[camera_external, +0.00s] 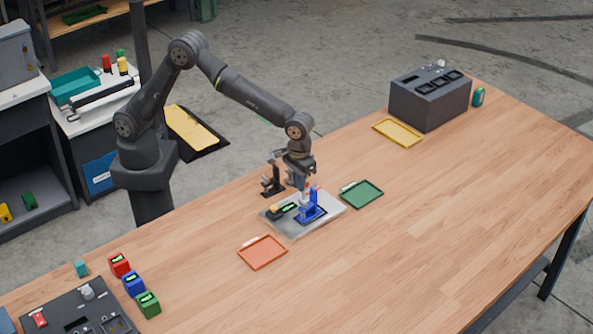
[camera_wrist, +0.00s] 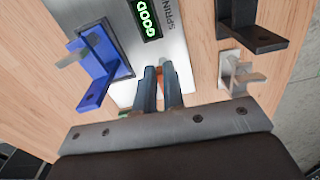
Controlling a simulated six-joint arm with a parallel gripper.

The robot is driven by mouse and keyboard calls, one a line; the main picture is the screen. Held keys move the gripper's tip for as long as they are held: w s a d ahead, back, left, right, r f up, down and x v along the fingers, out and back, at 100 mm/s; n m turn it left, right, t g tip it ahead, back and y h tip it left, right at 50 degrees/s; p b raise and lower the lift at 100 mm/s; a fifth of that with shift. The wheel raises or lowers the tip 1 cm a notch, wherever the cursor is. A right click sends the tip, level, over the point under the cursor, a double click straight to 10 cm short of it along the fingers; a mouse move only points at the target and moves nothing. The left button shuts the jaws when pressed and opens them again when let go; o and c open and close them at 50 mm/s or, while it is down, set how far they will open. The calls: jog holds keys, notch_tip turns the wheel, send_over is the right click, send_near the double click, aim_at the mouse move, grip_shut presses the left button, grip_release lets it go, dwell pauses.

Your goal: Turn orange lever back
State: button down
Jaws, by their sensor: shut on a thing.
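My gripper (camera_external: 304,190) points down over a grey metal plate fixture (camera_external: 330,210) on the wooden table. In the wrist view my gripper's two fingers (camera_wrist: 159,80) are close together, with the orange lever (camera_wrist: 160,71) between them. Only a small orange part of the lever shows; the fingers hide the rest. The plate (camera_wrist: 173,55) carries a green lit display (camera_wrist: 148,20) reading "GOOD" beside partly cut-off lettering. A blue bracket (camera_wrist: 98,75) stands on the plate, left of my fingers in the wrist view; it also shows in the external view (camera_external: 314,209).
A black bracket (camera_external: 271,184) stands behind the plate, close to my wrist. An orange tray (camera_external: 262,252) and a green tray (camera_external: 362,194) lie either side of the plate. A dark box (camera_external: 430,100) and yellow tray (camera_external: 397,132) are farther back. The table's right side is clear.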

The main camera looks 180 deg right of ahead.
jog(key=shift+a+r+n, duration=0.1)
jog(key=shift+a+n, duration=0.05)
jog(key=shift+n, duration=0.25)
jog(key=c, duration=1.5)
grip_release()
notch_tip(320, 180, up, 17)
jog(key=shift+r, duration=0.15)
notch_tip(320, 180, down, 18)
jog(key=shift+r, duration=0.25)
